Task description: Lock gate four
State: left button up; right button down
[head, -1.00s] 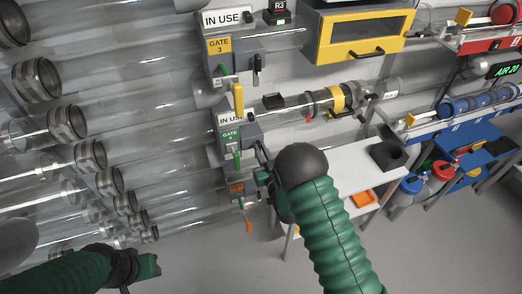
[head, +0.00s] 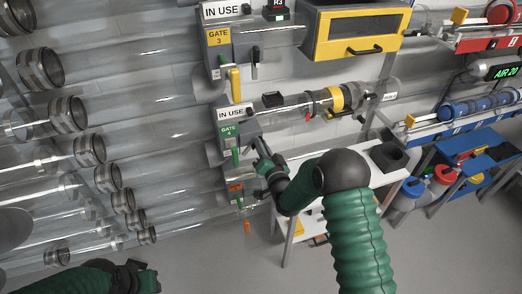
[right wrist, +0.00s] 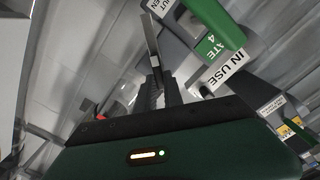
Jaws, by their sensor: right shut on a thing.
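Gate four is a grey housing with a green label (head: 229,131) and a green handle (head: 236,158) on the left tube bank. My right gripper (head: 260,145) is at the right side of this housing. In the right wrist view, its fingers (right wrist: 160,88) are shut on a thin grey lever (right wrist: 151,42), which sticks up from between them. The green gate four label (right wrist: 211,44) is close beside the lever there. The lever's base is hard to make out. My left gripper (head: 145,277) is at the bottom left, far from the gate, its fingers unclear.
Gate three (head: 218,38), with a yellow handle (head: 235,82), is just above. A lower gate has an orange label (head: 236,188). A yellow-framed cabinet (head: 358,33) and a white bench (head: 375,177) stand to the right. Clear tubes fill the left. The floor below is open.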

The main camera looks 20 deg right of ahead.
jog(key=shift+d+f+m+b, duration=0.15)
jog(key=shift+m+b, duration=0.3)
jog(key=shift+m, duration=1.25)
jog(key=shift+d+f+m+b, duration=0.1)
jog(key=shift+f+m+b, duration=0.3)
jog(key=shift+m, duration=1.3)
jog(key=shift+d+f+m+b, duration=0.1)
jog(key=shift+m+b, duration=0.45)
jog(key=shift+m, duration=1.15)
jog(key=c, duration=1.5)
grip_release()
jog(key=shift+o, duration=0.2)
jog(key=s, duration=1.6)
jog(key=shift+s+d, duration=0.4)
